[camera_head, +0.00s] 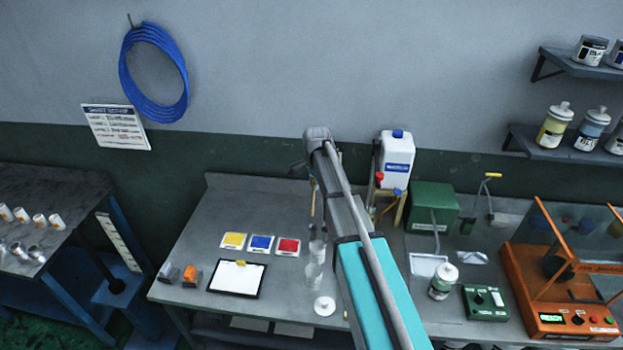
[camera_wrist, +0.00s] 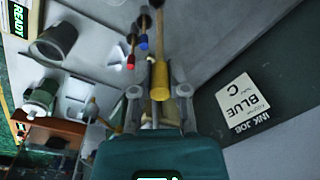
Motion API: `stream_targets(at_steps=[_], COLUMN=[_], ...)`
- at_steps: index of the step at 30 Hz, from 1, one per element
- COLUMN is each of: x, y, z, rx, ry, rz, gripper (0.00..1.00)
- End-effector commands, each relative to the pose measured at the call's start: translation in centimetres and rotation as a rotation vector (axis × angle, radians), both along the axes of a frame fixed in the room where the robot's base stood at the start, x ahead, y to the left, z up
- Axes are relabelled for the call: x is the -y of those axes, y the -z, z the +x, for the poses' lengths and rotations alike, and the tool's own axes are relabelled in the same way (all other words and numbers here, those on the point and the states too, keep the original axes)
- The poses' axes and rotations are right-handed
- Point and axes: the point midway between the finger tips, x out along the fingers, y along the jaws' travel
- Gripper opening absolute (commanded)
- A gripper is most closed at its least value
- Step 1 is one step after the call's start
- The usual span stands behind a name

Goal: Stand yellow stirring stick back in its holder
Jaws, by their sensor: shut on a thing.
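My gripper (camera_wrist: 160,91) is shut on the yellow stirring stick (camera_wrist: 160,72), whose thick yellow end shows between the two fingertips in the wrist view. A blue-ended stick (camera_wrist: 143,43) and a red-ended stick (camera_wrist: 131,61) appear beyond it, apart from the fingers. In the head view, the blue (camera_head: 398,192) and red (camera_head: 379,177) ends show right of my arm, in front of a white container. My arm covers much of that area. I cannot make out the holder clearly or whether the yellow stick touches it.
The grey bench (camera_head: 210,220) carries yellow, blue and red cards, a clipboard (camera_head: 237,278) and clear cups (camera_head: 314,275). A BLUE job card (camera_wrist: 243,103) shows in the wrist view.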

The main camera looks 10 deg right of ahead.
Motion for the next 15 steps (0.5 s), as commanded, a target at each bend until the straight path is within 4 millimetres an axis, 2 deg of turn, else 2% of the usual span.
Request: stream_targets(at_steps=[15], x=[-0.40], y=[0.09], z=[0.00], rx=[0.000], ry=[-0.006], rz=[-0.001], gripper=[0.00])
